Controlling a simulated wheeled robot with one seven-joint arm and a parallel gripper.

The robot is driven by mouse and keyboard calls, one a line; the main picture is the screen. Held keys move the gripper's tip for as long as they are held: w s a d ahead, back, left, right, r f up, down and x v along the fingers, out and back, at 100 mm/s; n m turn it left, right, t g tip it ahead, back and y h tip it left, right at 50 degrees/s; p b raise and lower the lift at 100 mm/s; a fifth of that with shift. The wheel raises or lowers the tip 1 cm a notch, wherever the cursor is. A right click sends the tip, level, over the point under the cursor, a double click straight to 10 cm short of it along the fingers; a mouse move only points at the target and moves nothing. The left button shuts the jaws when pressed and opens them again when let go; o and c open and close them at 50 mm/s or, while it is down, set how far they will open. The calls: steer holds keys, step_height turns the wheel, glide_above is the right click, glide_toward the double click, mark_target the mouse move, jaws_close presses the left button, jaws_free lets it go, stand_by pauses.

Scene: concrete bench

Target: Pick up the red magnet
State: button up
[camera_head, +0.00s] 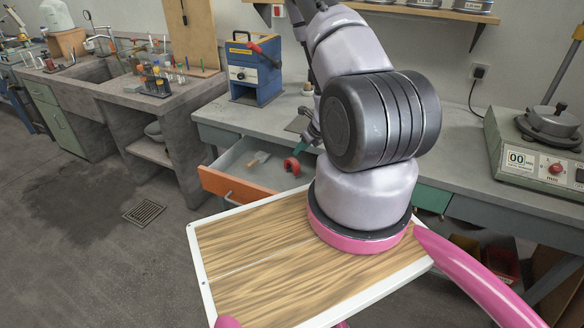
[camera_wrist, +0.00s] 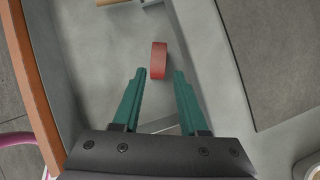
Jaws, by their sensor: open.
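The red magnet (camera_head: 291,166) is a small, curved red piece inside the open drawer (camera_head: 222,187), near the bench front. In the wrist view it shows as a red block (camera_wrist: 159,60) on the drawer's grey floor, just beyond the fingertips and roughly centred between them. My gripper (camera_wrist: 159,73) has two green fingers, spread apart with nothing between them. In the head view my gripper (camera_head: 301,148) is a small green piece beside the magnet, partly hidden by my arm.
A wooden-handled item (camera_head: 258,160) lies in the drawer left of the magnet. The drawer's orange front and grey walls surround the space. The bench top (camera_head: 225,118) overhangs the drawer's back. A blue device (camera_head: 252,72) stands on the bench.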

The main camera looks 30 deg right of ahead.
mark_target(292, 159)
steer(key=x, duration=1)
steer(key=shift+s, duration=0.1)
steer(key=shift+r, duration=0.1)
jaws_close()
stand_by(1.1)
